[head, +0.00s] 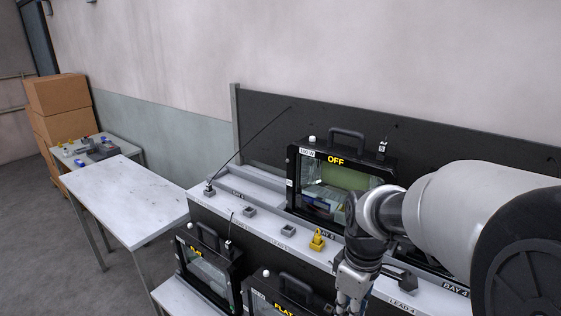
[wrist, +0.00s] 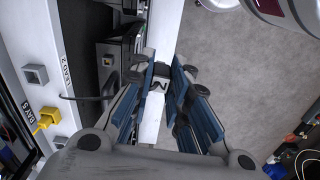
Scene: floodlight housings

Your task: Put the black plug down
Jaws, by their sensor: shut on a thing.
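My gripper (wrist: 163,75) is shut on the black plug (wrist: 158,70), which shows between the blue finger pads in the wrist view. A dark cable (wrist: 78,98) runs from the left towards my gripper. In the head view my gripper (head: 350,290) hangs at the front of the bench ledge, and the plug in it cannot be made out. A white surface (wrist: 152,120) lies behind the plug in the wrist view; I cannot tell whether they touch.
A yellow plug (head: 317,240) sits on the ledge, near empty-looking grey sockets (head: 288,230). A housing reading OFF (head: 340,175) stands behind; housings reading FLAT (head: 275,295) stand below. A bare white table (head: 125,200) is at left, with boxes (head: 58,95) beyond.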

